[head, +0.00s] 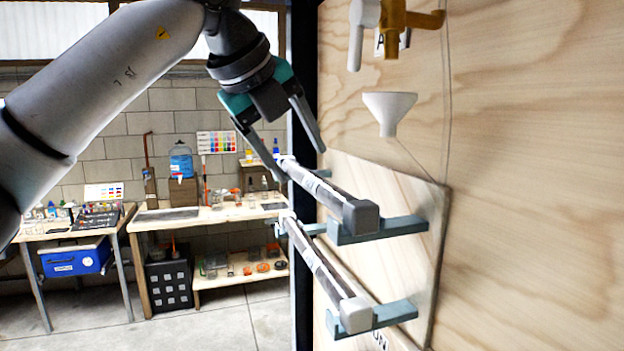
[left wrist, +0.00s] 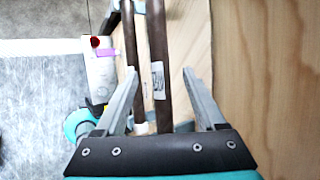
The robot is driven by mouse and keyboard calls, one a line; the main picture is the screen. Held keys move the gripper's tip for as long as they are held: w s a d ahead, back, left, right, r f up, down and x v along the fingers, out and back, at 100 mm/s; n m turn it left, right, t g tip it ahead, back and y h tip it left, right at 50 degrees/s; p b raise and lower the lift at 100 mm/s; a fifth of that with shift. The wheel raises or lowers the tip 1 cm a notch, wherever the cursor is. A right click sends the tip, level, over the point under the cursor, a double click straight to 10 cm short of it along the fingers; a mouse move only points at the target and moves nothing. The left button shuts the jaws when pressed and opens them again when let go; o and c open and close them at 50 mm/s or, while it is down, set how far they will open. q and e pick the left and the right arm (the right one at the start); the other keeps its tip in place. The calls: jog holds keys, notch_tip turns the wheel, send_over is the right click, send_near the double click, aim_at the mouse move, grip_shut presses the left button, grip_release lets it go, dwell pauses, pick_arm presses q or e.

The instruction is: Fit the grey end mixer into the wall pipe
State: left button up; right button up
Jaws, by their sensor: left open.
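The mixer with the dark grey end (head: 361,217) is a long tube lying on the upper wall brackets in the head view. A similar mixer with a whitish end (head: 356,315) lies on the lower brackets. My left gripper (head: 300,160) is open and empty, pointing down just above the far part of the upper mixer. In the left wrist view two dark tubes run lengthwise; the one with a white label (left wrist: 158,80) lies between the open fingers. The wall pipe (head: 364,14) appears as a white fitting with an ochre valve (head: 392,18) at top. My right gripper is out of view.
A white funnel (head: 389,110) hangs on the plywood wall below the pipe. Blue-grey brackets (head: 405,226) stick out from the wall panel. A dark post (head: 302,60) stands at the wall's edge.

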aim_at(309, 176)
pick_arm(q)
jog(key=shift+p+x, duration=0.7)
jog(key=shift+x, duration=1.7)
jog(key=shift+s, duration=0.1)
grip_shut()
